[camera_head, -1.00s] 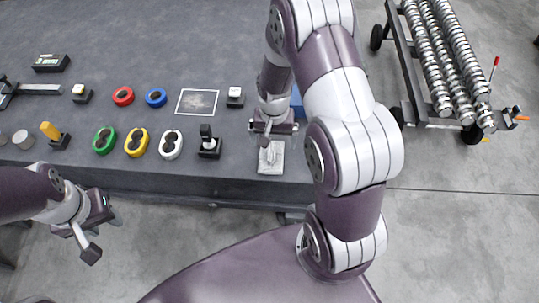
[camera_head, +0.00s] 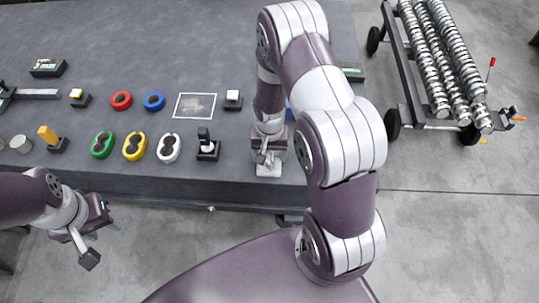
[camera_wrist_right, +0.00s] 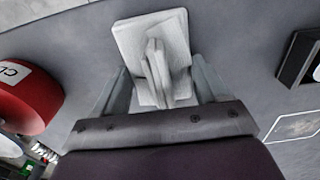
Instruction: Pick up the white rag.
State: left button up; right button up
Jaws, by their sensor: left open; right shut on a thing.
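The white rag (camera_head: 269,171) lies near the front edge of the dark table, at the right end of the row of things. In the right wrist view the rag (camera_wrist_right: 150,40) is a flat pale piece with a raised fold in its middle. My right gripper (camera_head: 265,156) is down at the rag and hides part of it. In the right wrist view my right gripper (camera_wrist_right: 160,75) has a finger on each side of the fold and is shut on it. My left gripper (camera_head: 98,240) is open and empty, off the table's front edge at the left.
A black switch block (camera_head: 208,149) stands left of the rag. White (camera_head: 169,148), yellow (camera_head: 135,146) and green (camera_head: 103,144) rings lie further left. A red thing (camera_wrist_right: 25,100) is close by in the right wrist view. A cart (camera_head: 410,75) with metal rollers stands right of the table.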

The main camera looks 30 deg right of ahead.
aim_at(272, 152)
jog(key=shift+w+r, duration=0.1)
jog(key=shift+r, duration=0.25)
jog(key=r, duration=0.4)
jog(key=shift+s+d, duration=0.2)
jog(key=shift+s, duration=0.2)
jog(key=s+d+r, duration=0.5)
jog(key=s+r, duration=0.1)
jog(key=s, duration=0.3)
jog(key=shift+s+r, duration=0.15)
jog(key=shift+s, duration=0.2)
